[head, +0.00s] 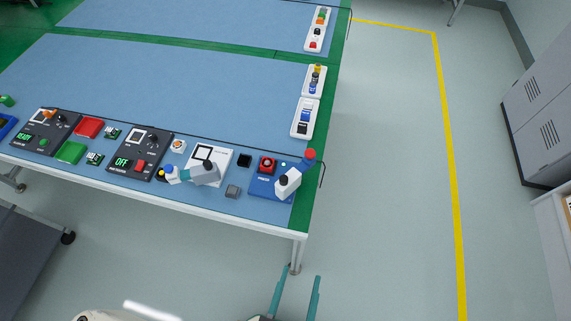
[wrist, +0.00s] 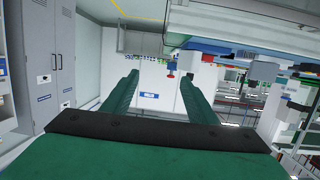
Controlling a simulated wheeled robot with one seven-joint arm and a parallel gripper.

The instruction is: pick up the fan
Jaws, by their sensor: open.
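My gripper (head: 302,272) is open and empty, its two teal fingers low in the head view, below the table's front right corner. In the wrist view my gripper (wrist: 160,80) points across the room, with nothing between the fingers. No item is clearly recognisable as a fan at this size. A small black square block (head: 244,160) lies on the blue table mat between a white device and a blue press unit. A grey block (head: 232,191) lies in front of it. A small white part with an orange centre (head: 178,146) lies farther left. My gripper is apart from all of these.
The blue press unit (head: 264,187) stands at the table's front right corner, right of the white device (head: 216,157). White trays (head: 305,118) stand along the right edge. The floor to the right is clear.

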